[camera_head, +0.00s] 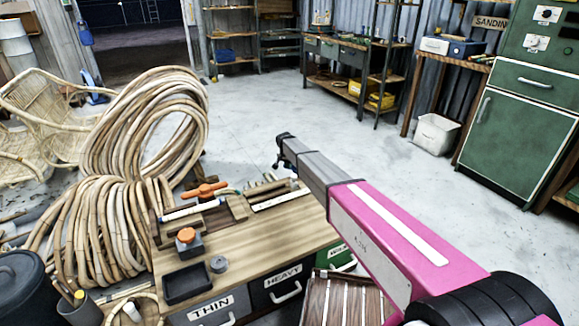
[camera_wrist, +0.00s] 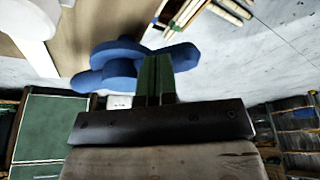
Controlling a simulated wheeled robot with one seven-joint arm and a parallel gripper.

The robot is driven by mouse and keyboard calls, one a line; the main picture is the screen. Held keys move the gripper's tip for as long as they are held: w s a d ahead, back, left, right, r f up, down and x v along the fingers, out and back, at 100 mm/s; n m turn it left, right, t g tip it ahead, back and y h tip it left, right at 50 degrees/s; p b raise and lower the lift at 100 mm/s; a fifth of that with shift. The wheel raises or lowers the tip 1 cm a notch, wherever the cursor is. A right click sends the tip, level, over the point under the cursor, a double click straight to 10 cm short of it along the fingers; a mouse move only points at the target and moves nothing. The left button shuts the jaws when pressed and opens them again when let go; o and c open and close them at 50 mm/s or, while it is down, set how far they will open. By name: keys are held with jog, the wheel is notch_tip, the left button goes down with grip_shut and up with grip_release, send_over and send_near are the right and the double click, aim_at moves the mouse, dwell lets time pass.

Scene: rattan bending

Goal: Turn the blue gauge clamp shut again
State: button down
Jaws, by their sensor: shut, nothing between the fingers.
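The blue gauge clamp (camera_wrist: 120,55) shows in the wrist view as a rounded blue handle with lobes, just beyond my fingers. My gripper (camera_wrist: 166,58) has dark green fingers, closed together with nothing between them. The fingertips overlap the blue handle in this view; I cannot tell whether they touch it. In the head view my gripper (camera_head: 281,160) is at the end of the grey and pink arm, over the far right end of the workbench (camera_head: 262,245). The blue clamp is not visible in the head view, and my arm covers part of that area.
An orange handle (camera_head: 205,190) and an orange knob (camera_head: 186,235) stand on the bench. A black tray (camera_head: 187,283) and a grey round piece (camera_head: 219,264) lie at its front. Large rattan coils (camera_head: 100,225) crowd the left. The floor beyond the bench is clear.

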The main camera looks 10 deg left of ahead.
jog(key=shift+w+a+m+h, duration=0.2)
jog(key=shift+w+m, duration=0.25)
jog(key=shift+m, duration=0.35)
jog(key=shift+w+a+m+h, duration=0.1)
jog(key=shift+w+m+h, duration=0.1)
jog(key=shift+w+m, duration=0.45)
jog(key=shift+w+d+m+g+h, duration=0.1)
jog(key=shift+w+m+g+h, duration=0.15)
jog(key=shift+m, duration=0.65)
jog(key=shift+w+m+g+h, duration=0.15)
jog(key=shift+w+m+g, duration=0.15)
jog(key=shift+m, duration=0.55)
jog(key=shift+w, duration=0.1)
jog(key=shift+w+d, duration=0.1)
jog(key=shift+w, duration=0.25)
jog(key=shift+r, duration=0.1)
jog(key=v, duration=1)
jog(key=shift+s+r, duration=0.15)
jog(key=shift+r, duration=0.1)
